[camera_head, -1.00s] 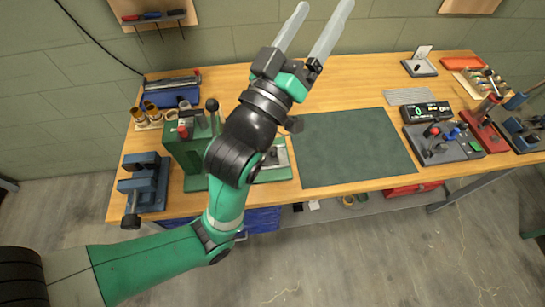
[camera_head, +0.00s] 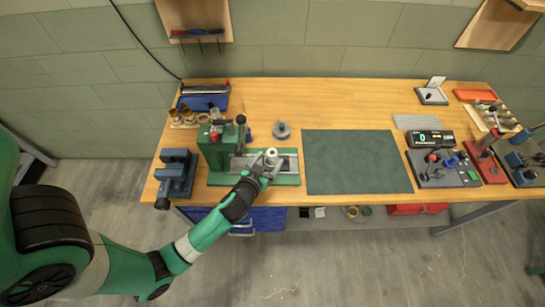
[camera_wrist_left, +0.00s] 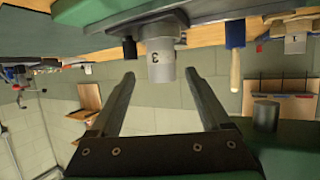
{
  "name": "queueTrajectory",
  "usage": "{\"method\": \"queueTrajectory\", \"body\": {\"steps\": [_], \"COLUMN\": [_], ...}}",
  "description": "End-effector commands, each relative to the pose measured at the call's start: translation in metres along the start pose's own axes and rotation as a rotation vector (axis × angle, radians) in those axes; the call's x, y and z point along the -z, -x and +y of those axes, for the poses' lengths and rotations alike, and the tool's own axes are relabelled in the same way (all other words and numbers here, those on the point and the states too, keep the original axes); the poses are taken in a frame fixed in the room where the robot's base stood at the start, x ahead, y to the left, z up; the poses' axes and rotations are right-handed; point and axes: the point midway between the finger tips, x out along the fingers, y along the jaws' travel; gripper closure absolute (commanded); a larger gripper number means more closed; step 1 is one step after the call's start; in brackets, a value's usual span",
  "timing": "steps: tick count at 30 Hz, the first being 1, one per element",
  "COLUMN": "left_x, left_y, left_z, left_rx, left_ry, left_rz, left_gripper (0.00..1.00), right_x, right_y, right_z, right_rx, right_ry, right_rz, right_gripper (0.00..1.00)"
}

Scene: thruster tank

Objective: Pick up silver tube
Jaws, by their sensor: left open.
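A short silver tube (camera_head: 271,155) stands upright on the bed of the green press (camera_head: 228,178) in the head view. In the left wrist view, which is upside down, a silver tube marked 3 (camera_wrist_left: 161,62) stands on the green base. My left gripper (camera_head: 267,166) reaches it from the front, low over the press bed. In the left wrist view its open fingers (camera_wrist_left: 162,78) lie to either side of the tube, with a gap on both sides. No hold on the tube shows. My right gripper is not in view.
A blue vise (camera_head: 176,173) is at the left. Brass-coloured cups (camera_head: 187,115) and a blue tray (camera_head: 203,102) are behind the press. A grey round part (camera_head: 281,131) is just behind the bed. A green mat (camera_head: 357,160) lies clear to the right. A control box (camera_head: 443,168) is beyond it.

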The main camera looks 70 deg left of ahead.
Motion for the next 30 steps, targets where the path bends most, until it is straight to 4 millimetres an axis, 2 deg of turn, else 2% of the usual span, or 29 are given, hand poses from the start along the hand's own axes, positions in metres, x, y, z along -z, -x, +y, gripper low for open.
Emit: {"method": "queueTrajectory", "body": {"steps": [3, 9, 18, 25, 26, 30], "left_x": [0.0, 0.002, 0.007, 0.007, 0.007, 0.007], "left_y": [-0.015, -0.022, -0.067, -0.069, -0.069, -0.069], "left_z": [0.0, 0.0, -0.003, -0.003, -0.003, -0.003], "left_rx": [0.001, -0.001, -0.001, -0.002, -0.002, -0.002], "left_ry": [-0.001, 0.0, -0.001, -0.001, -0.001, -0.001], "left_rz": [0.0, 0.001, 0.001, 0.0, 0.0, 0.0], "left_gripper": [0.19, 0.19, 0.19, 0.19, 0.23, 0.48], "right_x": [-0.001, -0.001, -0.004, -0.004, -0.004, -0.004], "right_y": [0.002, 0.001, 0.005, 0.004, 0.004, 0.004], "right_z": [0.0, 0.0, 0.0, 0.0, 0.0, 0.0], "right_rx": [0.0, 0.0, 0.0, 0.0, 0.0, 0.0], "right_ry": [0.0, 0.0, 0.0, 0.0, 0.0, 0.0], "right_rz": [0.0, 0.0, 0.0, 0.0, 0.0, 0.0], "right_gripper": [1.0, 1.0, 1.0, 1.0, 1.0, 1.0]}}
